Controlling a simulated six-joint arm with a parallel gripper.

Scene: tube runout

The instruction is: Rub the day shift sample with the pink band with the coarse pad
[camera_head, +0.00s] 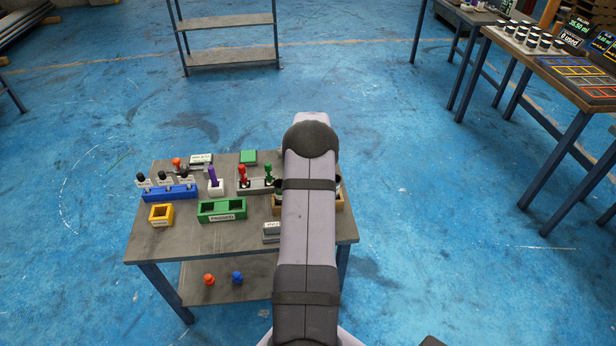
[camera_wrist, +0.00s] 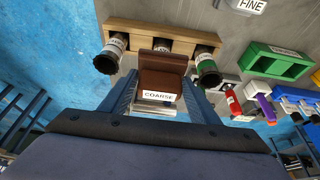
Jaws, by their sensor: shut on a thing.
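My gripper (camera_wrist: 162,95) is shut on the coarse pad (camera_wrist: 160,82), a brown block with a white COARSE label, held between its two fingers in the wrist view. In that view a wooden rack (camera_wrist: 190,33) lies just beyond the pad, with a dark-capped, white-labelled sample (camera_wrist: 108,58) at its left and another sample (camera_wrist: 206,72) at its right. The rack's middle slot is partly hidden by the pad. I cannot make out a pink band on either sample. In the head view my arm hides the gripper, the pad and most of the rack (camera_head: 277,208).
A FINE block (camera_wrist: 245,5) lies beyond the rack. The table also bears a green tray (camera_head: 222,210), a yellow box (camera_head: 161,214), a blue rack (camera_head: 170,193) with black-topped pieces, a purple piece (camera_head: 212,176), and red (camera_head: 242,175) and green (camera_head: 268,172) pieces.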

